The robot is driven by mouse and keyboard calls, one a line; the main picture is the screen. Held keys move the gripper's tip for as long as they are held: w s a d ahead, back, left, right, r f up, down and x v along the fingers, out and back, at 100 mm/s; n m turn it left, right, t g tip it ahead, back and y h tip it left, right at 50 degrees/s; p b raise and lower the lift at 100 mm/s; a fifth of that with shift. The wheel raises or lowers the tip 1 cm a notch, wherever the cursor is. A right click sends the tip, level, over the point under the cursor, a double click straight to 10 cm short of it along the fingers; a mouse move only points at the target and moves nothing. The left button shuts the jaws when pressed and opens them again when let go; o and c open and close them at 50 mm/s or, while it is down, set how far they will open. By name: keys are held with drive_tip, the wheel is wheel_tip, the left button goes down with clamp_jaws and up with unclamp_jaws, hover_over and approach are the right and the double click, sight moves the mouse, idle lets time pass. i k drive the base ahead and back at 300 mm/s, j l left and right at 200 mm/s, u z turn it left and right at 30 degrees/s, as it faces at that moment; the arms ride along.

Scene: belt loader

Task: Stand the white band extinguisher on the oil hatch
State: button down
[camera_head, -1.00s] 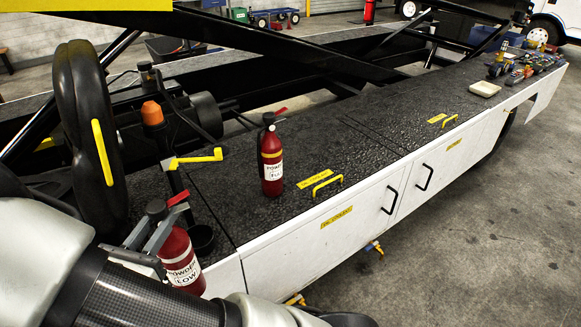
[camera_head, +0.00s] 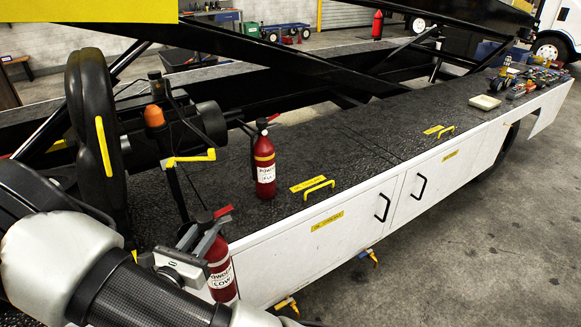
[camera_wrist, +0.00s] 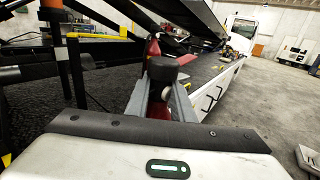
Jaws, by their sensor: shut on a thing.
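My gripper (camera_head: 190,252) is shut on a red extinguisher (camera_head: 221,270) with a white label, a black top and a red lever. It is held roughly upright at the near left end of the deck; its base is cut off from clear view. No yellow band shows on it. In the wrist view its black top (camera_wrist: 162,68) is between my fingers (camera_wrist: 160,100). A second red extinguisher (camera_head: 265,178), with a yellow band, stands upright on the black deck.
A yellow lever (camera_head: 190,159) and a black post stand behind my gripper. A pale tray (camera_head: 484,102) and several small parts (camera_head: 530,80) lie at the deck's far end. The deck between the farther handle and the tray is clear.

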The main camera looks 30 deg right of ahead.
sight(339, 155)
drive_tip(key=k+l, duration=0.1)
drive_tip(key=l, duration=0.3)
drive_tip(key=l+u, duration=0.1)
drive_tip(key=l, duration=0.3)
drive_tip(key=k+l+u, duration=0.1)
drive_tip(key=l, duration=0.25)
drive_tip(key=k+l, duration=0.15)
drive_tip(key=l, duration=0.25)
drive_tip(key=k+l+u, duration=0.1)
drive_tip(key=l, duration=0.25)
drive_tip(key=k+l, duration=0.1)
drive_tip(key=l, duration=0.25)
drive_tip(key=k+l+u, duration=0.1)
drive_tip(key=l, duration=0.3)
